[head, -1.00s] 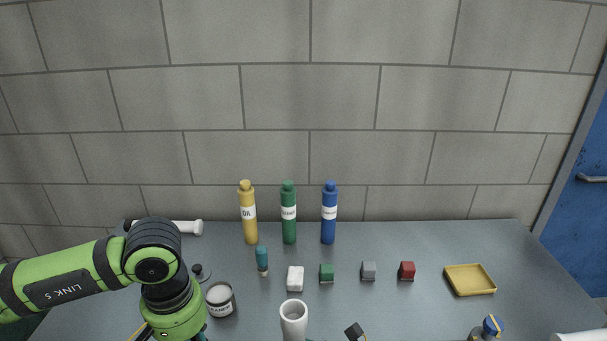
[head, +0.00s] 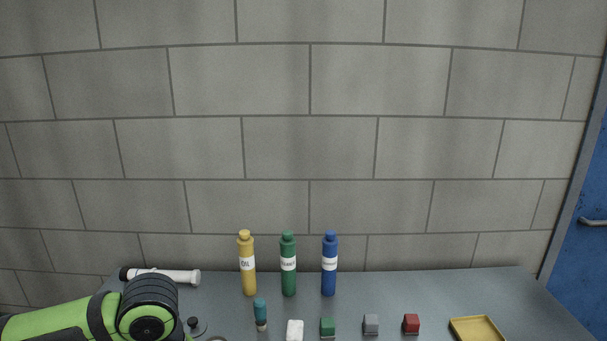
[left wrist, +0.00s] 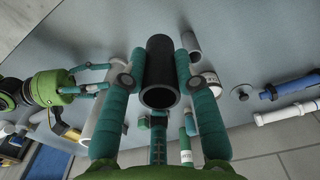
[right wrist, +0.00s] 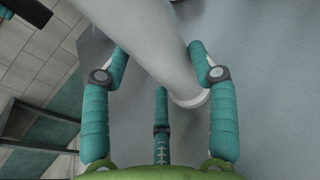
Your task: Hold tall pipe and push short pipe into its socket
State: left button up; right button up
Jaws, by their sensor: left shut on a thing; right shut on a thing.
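My left gripper (left wrist: 160,82) is shut on a dark, hollow pipe (left wrist: 158,92), which I take to be the short pipe. Its open end faces the left wrist camera. My right gripper (right wrist: 165,72) is shut on a thick pale pipe (right wrist: 150,45), which I take to be the tall pipe. That pipe runs down to a flanged end (right wrist: 190,99) near the grey surface. Neither gripper nor held pipe shows in the head view. I cannot see a socket clearly.
Yellow (head: 246,268), green (head: 288,268) and blue (head: 329,268) bottles stand near the wall. Small blocks, a yellow tray (head: 476,330) and a lying white pipe (head: 172,276) are on the table. Another grey tube (left wrist: 192,44) lies beyond the left gripper.

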dwell(0.3)
pick_arm(q)
jog(key=w+d+r+m, duration=0.1)
jog(key=w+d+r, duration=0.4)
jog(key=d, duration=0.1)
jog(key=shift+d+m, duration=0.15)
jog(key=shift+m, duration=0.25)
pick_arm(e)
jog(key=shift+a, duration=0.1)
pick_arm(q)
jog(key=d+r+m, duration=0.1)
jog(key=d+r, duration=0.1)
jog(key=d, duration=0.1)
jog(key=w+d+r+m, duration=0.1)
jog(key=d+r, duration=0.2)
jog(key=w+d+r+m, duration=0.1)
jog(key=d+r, duration=0.1)
jog(key=d, duration=0.1)
jog(key=shift+w+d+r, duration=0.2)
jog(key=shift+d+r, duration=0.15)
jog(key=shift+d, duration=0.05)
pick_arm(e)
jog(key=shift+f, duration=0.1)
pick_arm(q)
jog(key=shift+d+f, duration=0.15)
jog(key=shift+d, duration=0.05)
notch_tip(320, 180, down, 9)
jog(key=shift+f, duration=0.15)
pick_arm(e)
jog(key=shift+s, duration=0.1)
